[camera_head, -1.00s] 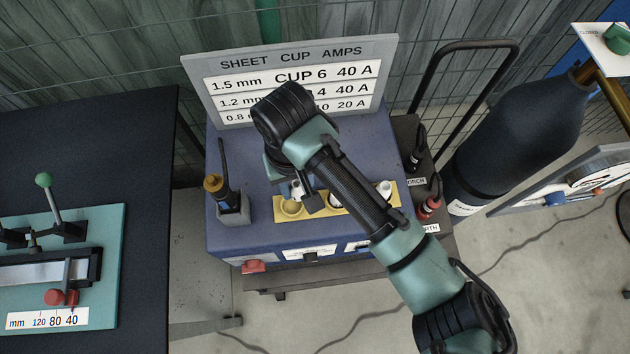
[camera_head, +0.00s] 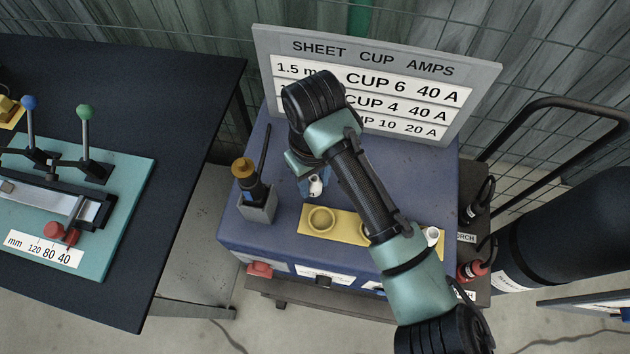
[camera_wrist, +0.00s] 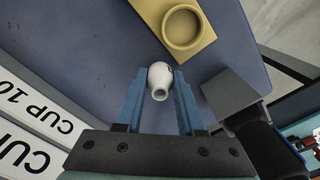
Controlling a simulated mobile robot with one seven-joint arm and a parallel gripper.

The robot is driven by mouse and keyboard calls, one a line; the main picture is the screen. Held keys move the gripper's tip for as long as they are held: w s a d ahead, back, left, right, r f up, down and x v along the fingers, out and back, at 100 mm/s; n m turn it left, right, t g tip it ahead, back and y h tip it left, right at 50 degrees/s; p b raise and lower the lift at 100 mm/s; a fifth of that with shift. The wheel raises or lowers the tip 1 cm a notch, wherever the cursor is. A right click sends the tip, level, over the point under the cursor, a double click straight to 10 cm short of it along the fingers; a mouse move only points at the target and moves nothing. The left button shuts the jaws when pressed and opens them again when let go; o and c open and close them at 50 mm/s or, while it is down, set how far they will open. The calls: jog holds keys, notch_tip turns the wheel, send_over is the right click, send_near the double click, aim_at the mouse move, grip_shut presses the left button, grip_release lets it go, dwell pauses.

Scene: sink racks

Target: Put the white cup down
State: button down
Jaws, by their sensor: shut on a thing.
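The white cup (camera_head: 316,187) is a small white nozzle held between the fingers of my gripper (camera_head: 309,188). The wrist view shows the cup (camera_wrist: 160,85) between the two blue fingertips (camera_wrist: 159,75), its open end turned toward the camera. They are over the blue machine top (camera_head: 275,150), just behind the yellow holder (camera_head: 345,229). The left round recess (camera_head: 320,219) of the holder is empty; it also shows in the wrist view (camera_wrist: 183,27). My arm hides the holder's middle. I cannot tell the cup's exact height above the top.
Another white cup (camera_head: 432,235) sits at the holder's right end. A torch (camera_head: 250,180) stands in a grey block (camera_head: 257,207) to the left of my gripper. A sign board (camera_head: 480,75) rises behind. Bare blue top lies between torch and gripper.

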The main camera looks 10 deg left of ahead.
aim_at(314, 179)
jog(key=shift+f, duration=0.6)
jog(key=shift+f, duration=0.1)
jog(key=c, duration=0.5)
grip_release()
jog(key=shift+f, duration=0.1)
jog(key=shift+s+a, duration=0.1)
notch_tip(314, 179, up, 12)
jog(key=shift+r+p, duration=0.25)
jog(key=shift+p, duration=0.5)
